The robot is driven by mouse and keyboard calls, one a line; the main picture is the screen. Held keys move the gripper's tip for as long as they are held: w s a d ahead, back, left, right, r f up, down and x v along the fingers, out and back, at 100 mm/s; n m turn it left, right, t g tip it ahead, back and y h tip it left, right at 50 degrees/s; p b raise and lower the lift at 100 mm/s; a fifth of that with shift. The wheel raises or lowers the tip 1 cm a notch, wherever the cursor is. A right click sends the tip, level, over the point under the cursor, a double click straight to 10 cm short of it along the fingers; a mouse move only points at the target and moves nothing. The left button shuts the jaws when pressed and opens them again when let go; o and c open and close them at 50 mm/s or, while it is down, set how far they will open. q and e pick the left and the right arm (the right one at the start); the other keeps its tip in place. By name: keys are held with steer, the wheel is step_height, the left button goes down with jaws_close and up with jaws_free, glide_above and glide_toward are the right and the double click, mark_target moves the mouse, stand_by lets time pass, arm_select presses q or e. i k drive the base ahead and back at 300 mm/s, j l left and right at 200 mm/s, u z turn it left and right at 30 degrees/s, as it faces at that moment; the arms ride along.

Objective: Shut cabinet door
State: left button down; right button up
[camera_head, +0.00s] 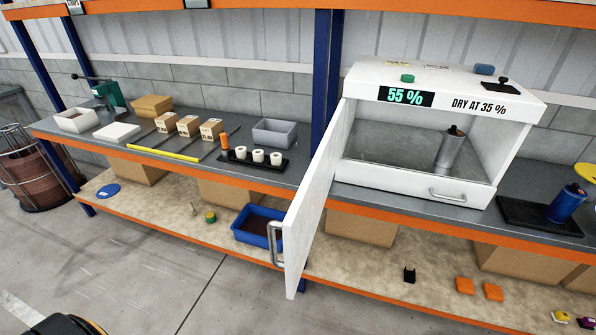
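The white cabinet (520,108) stands on the right part of the grey bench, with a display reading 55 % and the label DRY AT 35 %. Its white door (317,195) is hinged at the left side and stands wide open, swung out towards me past the bench's front edge. A grey metal handle (275,243) is on the door's free end, at the lower left. Inside the cabinet a grey cylinder with a dark top (451,150) stands upright. Below the opening is a drawer front with its own handle (447,196). Neither of my grippers is in view.
A dark tray (510,213) with a blue cylinder (567,204) lies right of the cabinet. A blue bin (246,235) sits on the lower shelf, behind the door's free end. A blue post (326,60) rises left of the cabinet. The floor in front is clear.

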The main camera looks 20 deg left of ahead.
mark_target(300, 225)
steer(key=i+j+z, duration=0.1)
steer(key=j, duration=0.25)
steer(key=i+j, duration=0.15)
steer(key=j, duration=0.2)
steer(key=i+j+z, duration=0.15)
steer(key=j, duration=0.6)
steer(key=i+z, duration=0.05)
